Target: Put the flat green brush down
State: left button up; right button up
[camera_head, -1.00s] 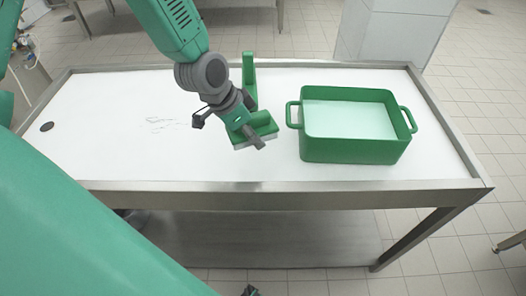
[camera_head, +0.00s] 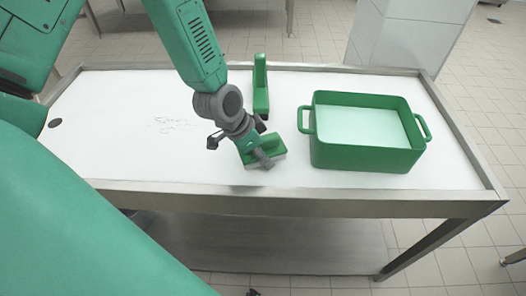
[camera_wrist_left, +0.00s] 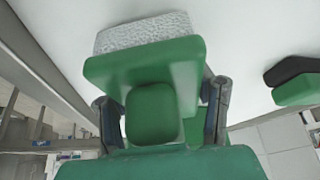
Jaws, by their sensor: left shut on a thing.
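The flat green brush (camera_head: 272,149) has a green block with pale bristles and is in my left gripper (camera_head: 260,150), low over the middle of the white table top (camera_head: 120,120). In the left wrist view the brush block (camera_wrist_left: 150,68) fills the middle, bristles facing the table. My left gripper's fingers (camera_wrist_left: 160,112) are shut on its green handle, one on each side. I cannot tell whether the bristles touch the table. My right gripper is not in view.
A green bin (camera_head: 365,157) with two handles stands to the right of the brush.

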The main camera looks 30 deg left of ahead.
pick_arm(q)
jog(key=shift+s+a+f, duration=0.15)
jog(key=shift+f, duration=0.15)
jog(key=shift+s+d, duration=0.2)
jog(key=shift+d, duration=0.2)
jog(key=o, duration=1.5)
jog(key=shift+d, duration=0.1)
jog(key=shift+o, duration=0.2)
jog(key=shift+w+d+f, duration=0.1)
jog(key=shift+w+f, duration=0.1)
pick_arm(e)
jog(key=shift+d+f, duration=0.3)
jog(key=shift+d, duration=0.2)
pick_arm(q)
jog(key=shift+a+r, duration=0.1)
jog(key=shift+a, duration=0.1)
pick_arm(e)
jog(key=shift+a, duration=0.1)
